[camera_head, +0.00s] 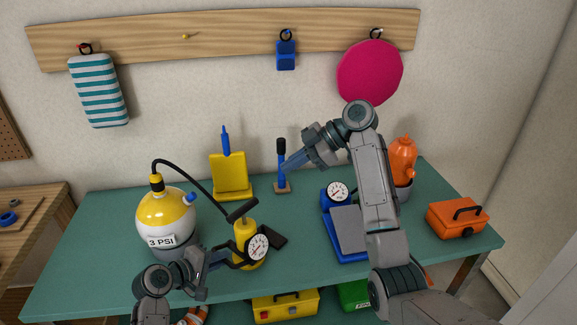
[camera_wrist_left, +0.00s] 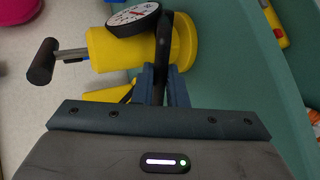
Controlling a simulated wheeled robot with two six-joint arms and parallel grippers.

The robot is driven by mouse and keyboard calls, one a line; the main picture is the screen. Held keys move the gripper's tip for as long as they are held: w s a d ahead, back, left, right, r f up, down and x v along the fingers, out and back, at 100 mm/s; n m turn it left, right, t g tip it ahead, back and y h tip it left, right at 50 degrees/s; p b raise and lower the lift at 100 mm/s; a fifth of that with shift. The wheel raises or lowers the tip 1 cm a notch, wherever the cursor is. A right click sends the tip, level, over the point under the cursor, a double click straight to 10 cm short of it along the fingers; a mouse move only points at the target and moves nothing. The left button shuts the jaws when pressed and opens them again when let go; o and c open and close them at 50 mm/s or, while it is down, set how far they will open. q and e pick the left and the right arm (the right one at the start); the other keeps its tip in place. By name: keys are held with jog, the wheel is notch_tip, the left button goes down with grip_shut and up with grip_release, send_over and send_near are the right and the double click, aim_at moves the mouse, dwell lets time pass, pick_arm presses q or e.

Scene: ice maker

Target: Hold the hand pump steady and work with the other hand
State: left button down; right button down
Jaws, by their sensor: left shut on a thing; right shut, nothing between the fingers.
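The hand pump (camera_head: 240,232) stands on the green table, with a yellow body, a black T-handle (camera_head: 241,210) raised on its rod and a white dial gauge (camera_head: 258,247). My left gripper (camera_head: 228,259) is shut on a black part at the pump's side; the wrist view shows the fingers (camera_wrist_left: 160,84) around this black bar, beside the yellow body (camera_wrist_left: 180,48). A black hose (camera_head: 190,171) runs from the yellow and white ball (camera_head: 166,216), labelled 3 PSI, toward the pump. My right gripper (camera_head: 287,167) is shut and empty, above and right of the pump.
A blue and black upright tool (camera_head: 281,180) stands just behind my right gripper. A yellow stand (camera_head: 231,180) is behind the pump. A blue scale with a dial (camera_head: 350,241), an orange bottle (camera_head: 402,158) and an orange toolbox (camera_head: 457,218) lie right. The left table end is bare.

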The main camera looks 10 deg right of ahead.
notch_tip(320, 180, up, 7)
dwell(0.8)
jog(key=c, duration=2.1)
grip_release()
